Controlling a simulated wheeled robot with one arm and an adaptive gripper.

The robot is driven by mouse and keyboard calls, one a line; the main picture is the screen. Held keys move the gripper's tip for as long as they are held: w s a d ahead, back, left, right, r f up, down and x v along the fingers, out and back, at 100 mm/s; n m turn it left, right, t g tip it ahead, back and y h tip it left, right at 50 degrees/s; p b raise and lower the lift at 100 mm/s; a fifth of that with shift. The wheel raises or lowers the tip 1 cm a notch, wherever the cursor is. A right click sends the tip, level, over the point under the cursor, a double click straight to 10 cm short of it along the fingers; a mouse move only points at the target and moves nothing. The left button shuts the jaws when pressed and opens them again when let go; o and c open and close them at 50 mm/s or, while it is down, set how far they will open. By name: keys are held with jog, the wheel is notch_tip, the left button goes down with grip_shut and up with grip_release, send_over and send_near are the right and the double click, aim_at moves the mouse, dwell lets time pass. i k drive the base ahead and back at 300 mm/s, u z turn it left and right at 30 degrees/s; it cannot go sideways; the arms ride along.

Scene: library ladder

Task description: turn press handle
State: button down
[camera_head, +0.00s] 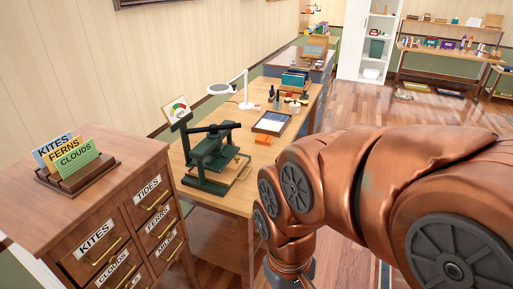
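A dark green press (211,163) stands on the near end of the wooden workbench (238,200). A black bar handle (209,128) lies across its top, above the central screw. A flat bed with thin rails sticks out at the press's right side. My copper-coloured arm comes in from the right and bends down in front of the bench. Its wrist reaches the bottom edge of the picture, to the right of and nearer than the press. My gripper is cut off below the frame, so its fingers cannot be seen. Nothing of my arm touches the press handle.
A wooden drawer cabinet (110,205) with labelled drawers and a card holder (75,170) stands left of the bench. Behind the press are a white lamp (245,92), a tray (271,122) and an orange item (263,140). Open wooden floor (375,107) lies right of the bench.

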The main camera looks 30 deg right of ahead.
aim_at(213, 128)
jog(key=u, duration=0.8)
jog(key=i, duration=1.15)
jog(key=z, duration=0.55)
